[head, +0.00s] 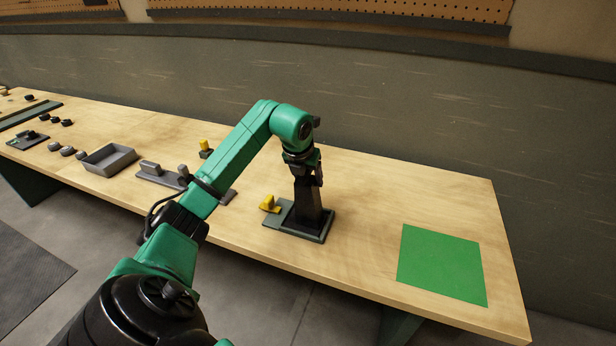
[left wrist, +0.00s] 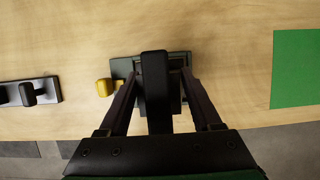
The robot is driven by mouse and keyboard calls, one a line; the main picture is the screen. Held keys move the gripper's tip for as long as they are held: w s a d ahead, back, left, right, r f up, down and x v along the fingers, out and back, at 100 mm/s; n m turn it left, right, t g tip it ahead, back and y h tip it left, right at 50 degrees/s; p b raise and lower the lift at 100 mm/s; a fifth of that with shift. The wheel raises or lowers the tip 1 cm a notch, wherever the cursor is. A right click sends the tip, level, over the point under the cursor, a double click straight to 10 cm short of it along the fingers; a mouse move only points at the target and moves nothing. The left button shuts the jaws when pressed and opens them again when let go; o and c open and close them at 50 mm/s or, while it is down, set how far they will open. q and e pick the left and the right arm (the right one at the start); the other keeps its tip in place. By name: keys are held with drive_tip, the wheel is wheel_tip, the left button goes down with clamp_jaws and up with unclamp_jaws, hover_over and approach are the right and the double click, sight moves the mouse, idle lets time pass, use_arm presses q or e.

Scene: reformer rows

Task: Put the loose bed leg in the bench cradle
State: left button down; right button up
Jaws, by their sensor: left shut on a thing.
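My left gripper (head: 308,182) points down over the bench cradle (head: 279,210), a dark green-grey base plate near the front of the bench. The gripper is shut on the loose bed leg (left wrist: 155,88), a dark upright piece seen between the two fingers in the left wrist view. The leg is over the right part of the cradle. Its lower end is hard to tell from the dark cradle parts, so I cannot tell whether it is fully seated. A yellow knob (head: 269,204) stands at the cradle's left side. My right gripper is not in view.
A green square mat (head: 441,264) lies to the right, with bare wood between it and the cradle. To the left are a grey fixture (head: 157,176), another yellow knob (head: 205,147), an open grey tray (head: 107,161) and several small dark parts. A wall stands behind the bench.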

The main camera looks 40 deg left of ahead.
use_arm(q)
drive_tip(key=shift+c, duration=0.4)
unclamp_jaws()
drive_tip(key=shift+d, duration=0.1)
drive_tip(key=shift+r, duration=0.15)
drive_tip(key=shift+s+r, duration=0.1)
drive_tip(key=shift+r, duration=0.2)
drive_tip(key=b+v, duration=0.1)
drive_tip(key=v, duration=1)
drive_tip(key=shift+s+d+r, duration=0.1)
drive_tip(key=shift+s+r, duration=0.05)
drive_tip(key=shift+s, duration=0.05)
